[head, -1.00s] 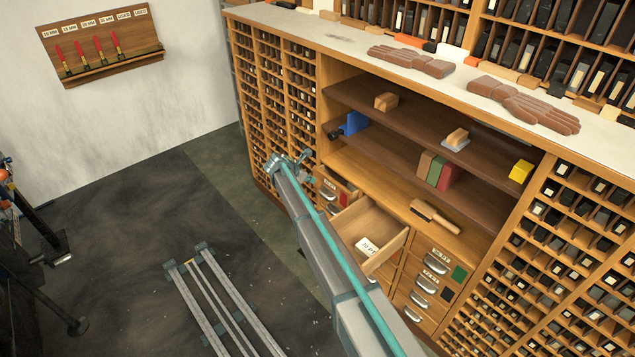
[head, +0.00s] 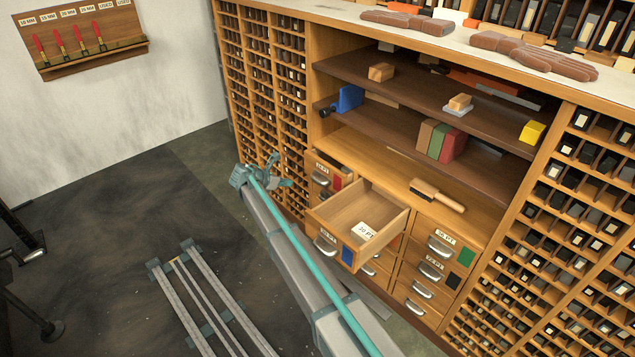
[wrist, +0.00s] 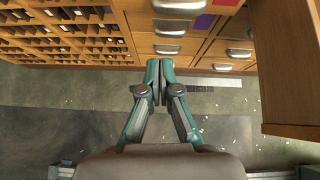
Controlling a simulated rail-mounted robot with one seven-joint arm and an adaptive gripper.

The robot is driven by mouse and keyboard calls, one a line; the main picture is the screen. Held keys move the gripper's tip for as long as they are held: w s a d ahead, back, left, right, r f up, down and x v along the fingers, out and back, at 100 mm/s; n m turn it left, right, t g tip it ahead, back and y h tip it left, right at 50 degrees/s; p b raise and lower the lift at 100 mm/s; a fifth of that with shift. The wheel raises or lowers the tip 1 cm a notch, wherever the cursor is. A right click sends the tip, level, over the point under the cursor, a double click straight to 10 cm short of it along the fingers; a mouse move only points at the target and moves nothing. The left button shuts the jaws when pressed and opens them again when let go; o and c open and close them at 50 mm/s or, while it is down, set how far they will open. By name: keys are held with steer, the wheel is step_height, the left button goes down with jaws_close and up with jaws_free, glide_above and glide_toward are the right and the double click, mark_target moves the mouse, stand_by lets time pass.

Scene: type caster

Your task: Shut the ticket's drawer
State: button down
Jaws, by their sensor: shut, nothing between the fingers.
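The open wooden drawer (head: 333,205) sticks far out of the cabinet. A white ticket (head: 366,231) reading "30 PT" lies inside it. The drawer's front has a metal handle (head: 325,246), a small label and a blue square. In the wrist view its wooden side (wrist: 283,75) fills the right. My gripper (head: 284,172) is left of the open drawer, apart from it, in front of the small-compartment racks.
A drawer with a red square (head: 323,180) sits left of the open one, slightly pulled out. Closed drawers with a green-marked front (head: 445,246) are to the right. A brush (head: 437,195) lies on the ledge above. Floor rails (head: 195,290) lie in front.

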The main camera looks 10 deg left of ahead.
step_height(320, 180, down, 4)
steer(key=t+h+b, duration=0.1)
steer(key=b, duration=0.4)
steer(key=m+t+h+b, duration=0.1)
steer(key=t+h+b, duration=0.3)
glide_toward(322, 164)
steer(key=b+x, duration=0.2)
steer(key=x, duration=0.5)
steer(key=shift+d, duration=0.15)
